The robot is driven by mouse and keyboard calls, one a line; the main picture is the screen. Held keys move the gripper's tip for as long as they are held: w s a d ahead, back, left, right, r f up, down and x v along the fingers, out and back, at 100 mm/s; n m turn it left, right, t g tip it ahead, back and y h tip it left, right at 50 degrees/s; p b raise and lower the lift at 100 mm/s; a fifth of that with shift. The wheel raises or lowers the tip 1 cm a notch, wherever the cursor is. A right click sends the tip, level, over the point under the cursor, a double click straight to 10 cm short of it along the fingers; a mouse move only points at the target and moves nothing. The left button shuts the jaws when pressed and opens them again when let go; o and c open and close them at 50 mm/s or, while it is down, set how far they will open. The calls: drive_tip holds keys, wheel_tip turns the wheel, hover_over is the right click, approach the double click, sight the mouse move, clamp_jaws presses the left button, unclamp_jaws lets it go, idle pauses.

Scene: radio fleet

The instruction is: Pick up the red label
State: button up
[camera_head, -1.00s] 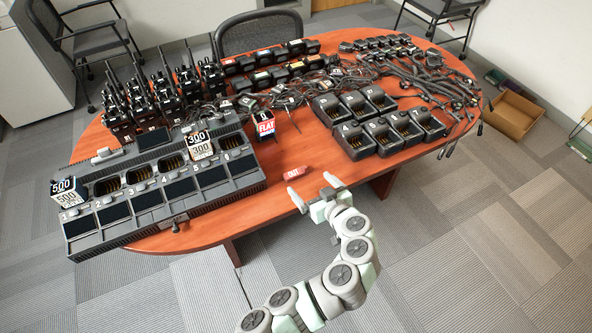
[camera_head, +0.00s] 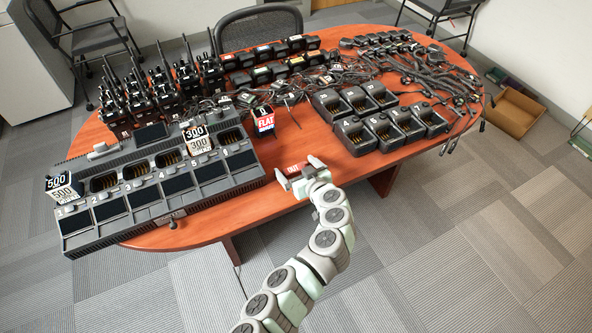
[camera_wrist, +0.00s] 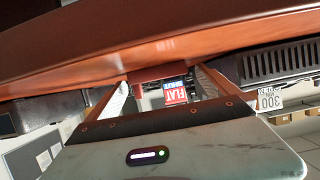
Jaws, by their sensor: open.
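The red label (camera_head: 293,168), a small red block with white letters reading OUT, lies on the wooden table near its front edge. My gripper (camera_head: 298,166) is open at the label, with one fingertip to its left and one to its right. In the wrist view my open gripper (camera_wrist: 162,78) has a finger on each side, and the label's red face (camera_wrist: 150,74) shows between the fingertips. I cannot tell whether the fingers touch it. The label's lower part is partly hidden by my gripper in the head view.
A box marked FLAT (camera_head: 264,122) stands behind the label; it also shows in the wrist view (camera_wrist: 176,92). A large charger dock (camera_head: 160,190) is to the left, with several single chargers (camera_head: 385,125) to the right. The table (camera_head: 340,170) is bare around the label.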

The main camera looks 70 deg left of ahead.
sight(296, 170)
drive_tip(key=c, duration=1.4)
drive_tip(key=shift+r, duration=0.1)
drive_tip(key=shift+c, duration=0.2)
wheel_tip(296, 170, up, 20)
drive_tip(key=p, duration=0.4)
